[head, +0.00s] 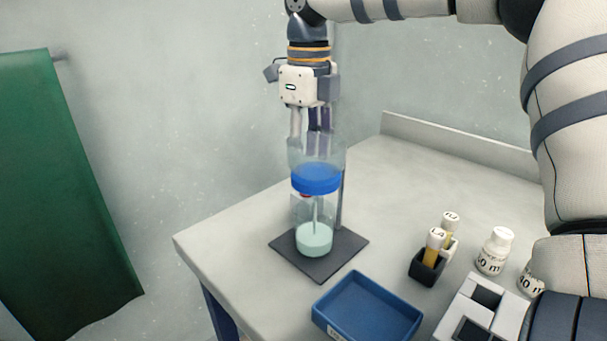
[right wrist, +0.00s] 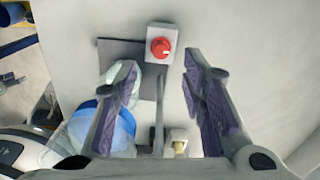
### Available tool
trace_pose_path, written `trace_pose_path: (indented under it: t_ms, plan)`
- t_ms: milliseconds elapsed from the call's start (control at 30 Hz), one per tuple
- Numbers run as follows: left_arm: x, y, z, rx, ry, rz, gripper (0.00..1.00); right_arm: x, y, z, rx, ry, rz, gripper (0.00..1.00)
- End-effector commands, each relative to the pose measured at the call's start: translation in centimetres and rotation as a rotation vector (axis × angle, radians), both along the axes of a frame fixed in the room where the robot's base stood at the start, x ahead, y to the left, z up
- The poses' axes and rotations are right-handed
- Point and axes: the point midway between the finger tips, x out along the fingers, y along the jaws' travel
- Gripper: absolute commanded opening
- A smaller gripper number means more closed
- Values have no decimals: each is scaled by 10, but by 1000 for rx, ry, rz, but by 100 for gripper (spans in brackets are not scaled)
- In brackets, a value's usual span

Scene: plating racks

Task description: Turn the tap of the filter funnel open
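The filter funnel (head: 316,180) has a clear upper cylinder, a blue collar and a clear lower vessel with pale liquid. It stands upright on a dark base plate (head: 340,250) beside a thin post. A small red part (head: 305,194) shows just under the collar. In the right wrist view, a red round knob (right wrist: 160,47) with a pale mark sits on a light block, beyond my fingertips; I cannot tell its exact height. My right gripper (head: 310,150) points down at the upper cylinder, overlapping it in the head view. Its purple-padded fingers (right wrist: 158,88) are apart and empty.
A blue tray (head: 320,313) lies at the front table edge. To the right are a black vial holder (head: 426,268), a white bottle (head: 495,251) and a white device (head: 498,306). A green curtain (head: 55,200) hangs left. The table behind the base plate is clear.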

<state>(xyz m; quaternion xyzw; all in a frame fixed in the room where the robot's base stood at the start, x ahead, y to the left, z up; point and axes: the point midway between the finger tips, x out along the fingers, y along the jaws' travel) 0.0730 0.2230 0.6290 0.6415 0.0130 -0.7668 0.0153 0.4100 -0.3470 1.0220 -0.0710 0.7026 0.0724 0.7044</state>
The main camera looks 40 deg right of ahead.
Motion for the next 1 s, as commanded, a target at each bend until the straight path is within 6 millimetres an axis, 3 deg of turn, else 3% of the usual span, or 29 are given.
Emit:
trace_pose_path:
  t_ms: [100, 233, 567, 600, 767, 1000]
  plan:
    - [0, 0, -1, 0, 1, 0, 40, -1, 0, -29, -1, 5, 1, 38]
    - [-1, 0, -1, 0, 3, 0, 40, 0, 0, -49, -1, 4, 1, 38]
    - [-1, 0, -1, 0, 3, 0, 40, 0, 0, -58, -2, 0, 0, 38]
    - [-1, 0, -1, 0, 3, 0, 40, 0, 0, -58, -2, 0, 0, 35]
    - [-1, 0, -1, 0, 3, 0, 40, 0, 0, -58, -2, 0, 0, 0]
    - [8, 0, 7, 0, -30, -1, 40, -1, 0, -52, -3, -7, -63, 0]
